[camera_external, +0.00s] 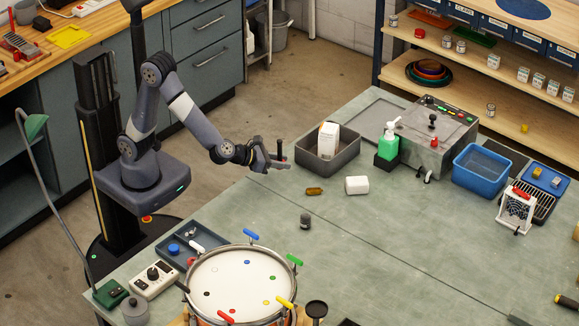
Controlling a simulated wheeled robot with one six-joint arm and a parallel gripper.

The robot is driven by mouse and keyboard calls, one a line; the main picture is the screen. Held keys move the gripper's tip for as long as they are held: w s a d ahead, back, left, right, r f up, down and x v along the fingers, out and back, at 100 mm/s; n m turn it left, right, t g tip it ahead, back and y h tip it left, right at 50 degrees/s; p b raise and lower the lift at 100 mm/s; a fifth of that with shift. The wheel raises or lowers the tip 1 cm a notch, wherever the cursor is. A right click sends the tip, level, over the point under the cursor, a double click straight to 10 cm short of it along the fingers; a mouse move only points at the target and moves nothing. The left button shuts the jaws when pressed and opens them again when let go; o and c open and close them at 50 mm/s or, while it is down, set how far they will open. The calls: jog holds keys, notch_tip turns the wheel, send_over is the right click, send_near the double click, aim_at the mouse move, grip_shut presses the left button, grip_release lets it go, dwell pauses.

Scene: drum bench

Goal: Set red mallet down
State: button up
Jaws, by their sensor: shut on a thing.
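My gripper (279,161) is above the bench, left of the grey bin, at the end of my outstretched arm. It is shut on a small, dark upright thing (281,147). A red handle-like piece (226,316) lies at the front rim of the drum (235,283), near the picture's bottom edge. Similar blue (251,235), green (295,259), yellow (285,302) and white (196,247) pieces sit around the rim. The drum's pale head carries small coloured dots.
The grey bin (347,168) holds a white container. An amber piece (314,191), a white cylinder (357,185) and a dark knob-like piece (305,221) lie on the bench (410,240). A blue tub (482,170) stands at right.

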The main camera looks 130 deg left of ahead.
aim_at(281, 175)
jog(key=shift+f+b, duration=0.3)
jog(key=shift+f, duration=1.35)
jog(key=shift+f, duration=0.15)
jog(key=o, duration=1)
jog(key=shift+c, duration=0.2)
jog(key=shift+r, duration=0.2)
jog(key=shift+s+d+r, duration=0.15)
jog(key=shift+d, duration=0.15)
jog(key=p+v, duration=0.1)
jog(key=v, duration=1)
jog(key=shift+s+d, duration=0.1)
